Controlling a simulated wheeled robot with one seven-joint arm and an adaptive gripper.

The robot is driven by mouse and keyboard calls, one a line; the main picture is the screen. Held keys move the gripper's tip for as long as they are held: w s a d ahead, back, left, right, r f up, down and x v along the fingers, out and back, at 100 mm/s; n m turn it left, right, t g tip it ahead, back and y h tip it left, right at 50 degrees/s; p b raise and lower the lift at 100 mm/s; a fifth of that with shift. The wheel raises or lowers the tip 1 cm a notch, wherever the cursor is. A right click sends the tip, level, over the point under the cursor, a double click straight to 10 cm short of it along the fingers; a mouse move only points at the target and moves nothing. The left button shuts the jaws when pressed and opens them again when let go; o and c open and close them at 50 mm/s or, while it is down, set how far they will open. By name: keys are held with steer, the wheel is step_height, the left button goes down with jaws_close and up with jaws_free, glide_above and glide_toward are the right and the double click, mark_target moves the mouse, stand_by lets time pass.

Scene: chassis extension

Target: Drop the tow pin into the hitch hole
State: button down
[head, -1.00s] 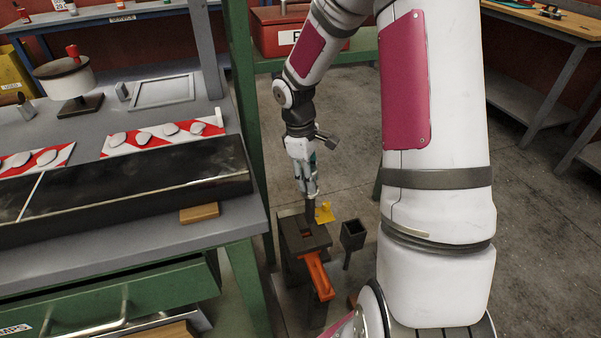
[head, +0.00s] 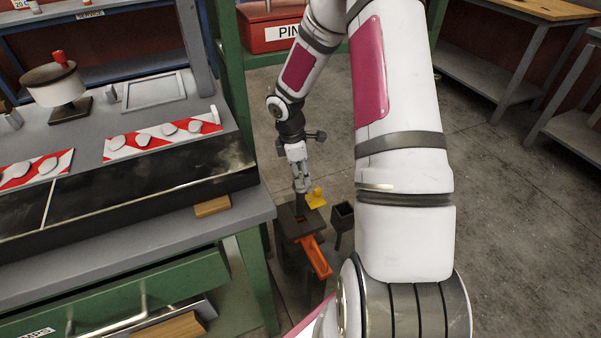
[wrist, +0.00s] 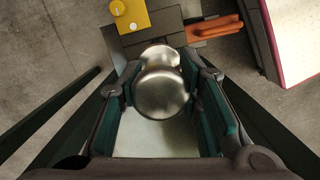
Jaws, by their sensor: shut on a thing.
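My gripper (head: 301,184) is shut on the tow pin, just above the hitch. In the wrist view the teal pads of my gripper (wrist: 170,105) close on both sides of the pin's rounded metal head (wrist: 165,92). In the head view the pin's grey shank (head: 301,200) points down toward the dark hitch block (head: 311,224). A dark opening shows in the block's top. I cannot tell whether the pin tip is inside it. In the wrist view the pin head and fingers hide much of the block.
A yellow piece (head: 316,198) stands behind the hitch, and an orange handle (head: 316,260) sticks out in front. A dark square cup on a stem (head: 342,215) is to the right. The grey workbench (head: 170,228) stands close on the left. Open floor lies right.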

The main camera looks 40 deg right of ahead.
mark_target(301, 192)
steer(key=shift+f+b, duration=1.75)
steer(key=shift+f, duration=1.15)
steer(key=shift+p, duration=0.5)
